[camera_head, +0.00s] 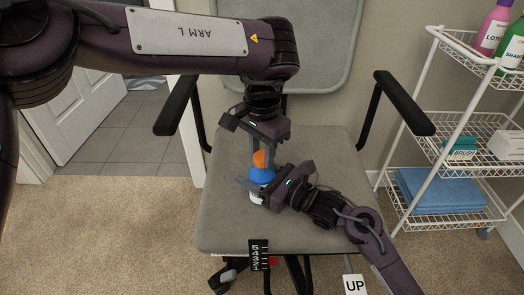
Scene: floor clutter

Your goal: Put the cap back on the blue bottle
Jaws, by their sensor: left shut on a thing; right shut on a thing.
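The blue bottle (262,174) stands on the grey chair seat (225,225), with part of a white label showing low down. My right gripper (252,187) is shut on the bottle's body from the right and hides much of it. The orange cap (260,158) is directly above the bottle's blue top. My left gripper (262,151) points down from above and is shut on the cap. I cannot tell whether the cap touches the bottle's neck or is just above it.
Black armrests flank the seat at left (177,108) and right (404,104). A white wire cart (407,140) with toiletries and folded blue towels (448,193) stands at right. A door (75,75) is at left. Carpet (110,235) is clear at front left.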

